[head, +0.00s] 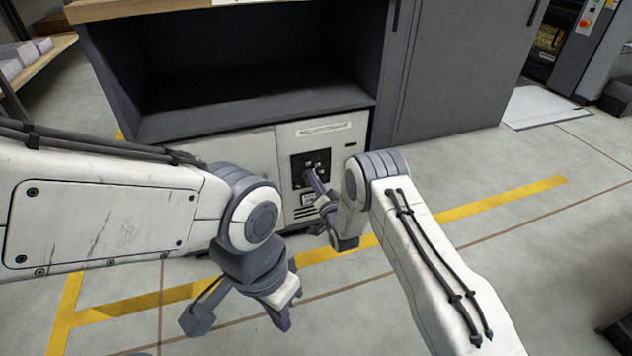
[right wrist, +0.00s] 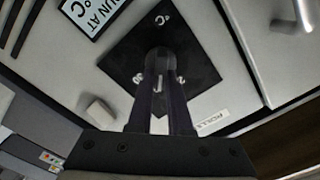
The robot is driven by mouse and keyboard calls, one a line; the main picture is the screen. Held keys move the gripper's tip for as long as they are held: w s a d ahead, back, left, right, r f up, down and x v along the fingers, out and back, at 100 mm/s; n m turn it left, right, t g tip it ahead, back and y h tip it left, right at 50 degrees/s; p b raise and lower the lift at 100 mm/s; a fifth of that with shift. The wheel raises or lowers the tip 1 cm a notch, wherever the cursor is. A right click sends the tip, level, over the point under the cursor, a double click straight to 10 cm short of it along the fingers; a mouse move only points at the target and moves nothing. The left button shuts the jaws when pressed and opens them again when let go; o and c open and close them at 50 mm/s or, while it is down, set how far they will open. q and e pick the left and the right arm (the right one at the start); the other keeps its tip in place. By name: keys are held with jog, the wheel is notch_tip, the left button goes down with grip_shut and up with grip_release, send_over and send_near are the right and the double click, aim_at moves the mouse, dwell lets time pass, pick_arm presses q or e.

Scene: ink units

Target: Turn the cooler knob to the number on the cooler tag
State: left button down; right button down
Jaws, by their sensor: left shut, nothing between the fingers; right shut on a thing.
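The cooler (head: 350,126) is a pale front panel low in the grey cabinet, with a black square dial plate (head: 299,158). My left gripper (head: 282,316) is shut and empty, low in front of the cabinet.
A dark open shelf bay (head: 250,90) is above the cooler. A tall grey cabinet (head: 455,70) stands to the right. Yellow tape (head: 480,208) crosses the floor in front. A small label (right wrist: 212,122) is beside the dial plate.

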jog(key=c, duration=0.8)
grip_release()
jog(key=shift+c, duration=0.2)
jog(key=p+v, duration=0.5)
jog(key=v, duration=0.5)
jog(key=shift+s, duration=0.3)
